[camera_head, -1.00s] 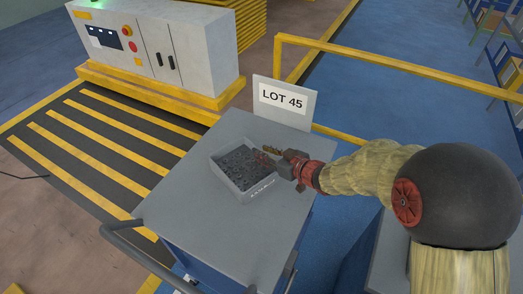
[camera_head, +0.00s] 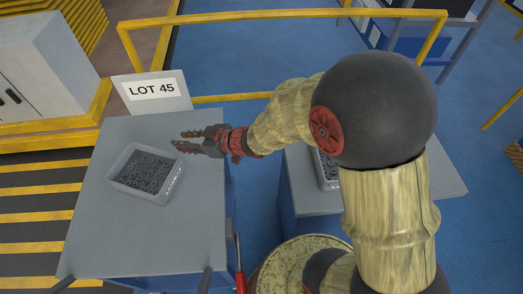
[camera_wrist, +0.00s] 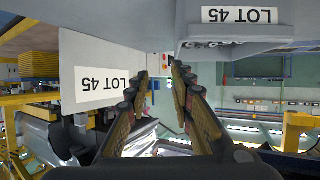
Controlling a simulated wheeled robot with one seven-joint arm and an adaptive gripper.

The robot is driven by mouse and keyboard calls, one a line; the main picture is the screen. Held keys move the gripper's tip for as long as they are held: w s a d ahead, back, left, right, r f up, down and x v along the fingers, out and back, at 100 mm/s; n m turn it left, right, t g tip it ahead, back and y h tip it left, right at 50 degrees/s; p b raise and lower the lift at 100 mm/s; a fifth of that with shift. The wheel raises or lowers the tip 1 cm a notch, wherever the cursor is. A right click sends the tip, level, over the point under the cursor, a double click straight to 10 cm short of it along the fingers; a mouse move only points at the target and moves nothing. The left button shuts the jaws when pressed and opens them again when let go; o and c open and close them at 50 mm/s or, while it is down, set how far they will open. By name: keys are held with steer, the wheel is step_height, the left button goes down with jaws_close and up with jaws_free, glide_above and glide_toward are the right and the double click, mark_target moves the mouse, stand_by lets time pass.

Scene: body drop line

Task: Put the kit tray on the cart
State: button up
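The grey kit tray (camera_head: 171,190), filled with small dark parts, sits flat on the grey top of the cart (camera_head: 95,235). My gripper (camera_head: 185,140) is open and empty, by the tray's far right corner, apart from it in the wrist view. In that view, my open fingers (camera_wrist: 159,78) have a clear gap between them. What looks like the tray's labelled wall (camera_wrist: 238,30) is at the top of that view, which appears upside down.
A LOT 45 sign (camera_head: 150,91) stands at the cart's back edge. A yellow rail (camera_head: 285,17) runs behind. Right of the cart is a second table (camera_head: 420,180) with another tray (camera_head: 325,172), partly hidden by my arm. A grey cabinet (camera_head: 40,60) stands at the far left.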

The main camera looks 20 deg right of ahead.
steer(key=w+d+r+m+t+h, duration=0.25)
steer(key=d+r+h, duration=0.45)
steer(key=d, duration=0.4)
steer(key=s+d+r+m+g+h, duration=0.2)
steer(key=s+d+r+m+h, duration=0.15)
steer(key=s+d+r, duration=0.35)
steer(key=s+m+g+y, duration=0.1)
steer(key=s+m+g, duration=0.2)
steer(key=s, duration=1.8)
steer(key=shift+s+r+g, duration=0.25)
steer(key=shift+s+g, duration=0.05)
steer(key=shift+g, duration=0.35)
steer(key=shift+a, duration=0.15)
